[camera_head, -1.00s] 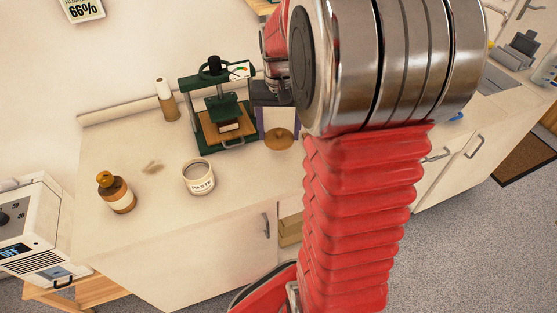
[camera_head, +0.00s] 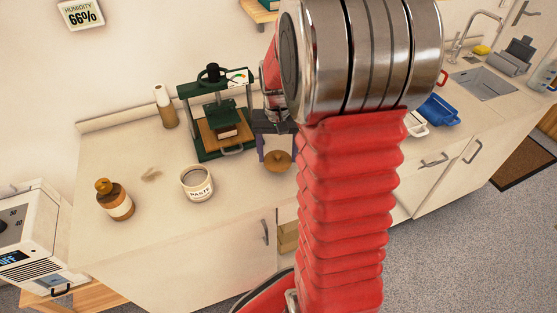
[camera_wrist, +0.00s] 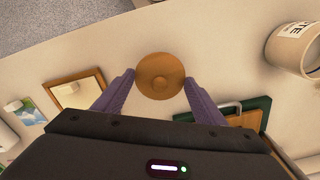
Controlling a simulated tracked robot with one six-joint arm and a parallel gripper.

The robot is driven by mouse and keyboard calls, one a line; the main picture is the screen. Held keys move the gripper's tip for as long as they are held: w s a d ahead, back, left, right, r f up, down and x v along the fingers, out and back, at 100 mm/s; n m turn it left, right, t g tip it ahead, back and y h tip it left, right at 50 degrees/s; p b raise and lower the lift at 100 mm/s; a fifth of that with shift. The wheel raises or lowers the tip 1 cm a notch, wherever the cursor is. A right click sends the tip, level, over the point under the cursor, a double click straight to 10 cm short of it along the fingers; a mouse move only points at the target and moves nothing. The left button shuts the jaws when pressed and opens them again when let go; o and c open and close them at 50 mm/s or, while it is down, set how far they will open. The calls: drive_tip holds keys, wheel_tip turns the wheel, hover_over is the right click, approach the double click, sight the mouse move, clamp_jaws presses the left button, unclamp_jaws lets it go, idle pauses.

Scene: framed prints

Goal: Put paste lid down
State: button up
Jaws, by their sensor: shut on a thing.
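The round brown paste lid (camera_head: 278,161) with a small knob is between the purple fingers of my gripper (camera_head: 276,150), near the counter's front edge. In the wrist view the lid (camera_wrist: 160,75) sits between the two fingertips of my gripper (camera_wrist: 159,80), which are shut on it. I cannot tell its exact height over the counter. The open white paste jar (camera_head: 197,184) stands upright to the left of the lid in the head view. It also shows at the upper right of the wrist view (camera_wrist: 292,50).
A green press (camera_head: 213,115) stands behind the jar. A brown and white bottle (camera_head: 115,200) is to the jar's left, and a tall roll-like bottle (camera_head: 165,106) is at the back. The counter (camera_head: 160,225) is clear in front of the jar. A blue tray (camera_head: 438,110) lies far right.

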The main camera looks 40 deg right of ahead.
sight(278, 160)
drive_tip(key=shift+f, duration=1.65)
drive_tip(key=o, duration=1.1)
drive_tip(key=shift+c, duration=0.2)
drive_tip(key=shift+r, duration=0.1)
wheel_tip(278, 160, up, 12)
drive_tip(key=shift+f, duration=0.1)
drive_tip(key=shift+a, duration=0.1)
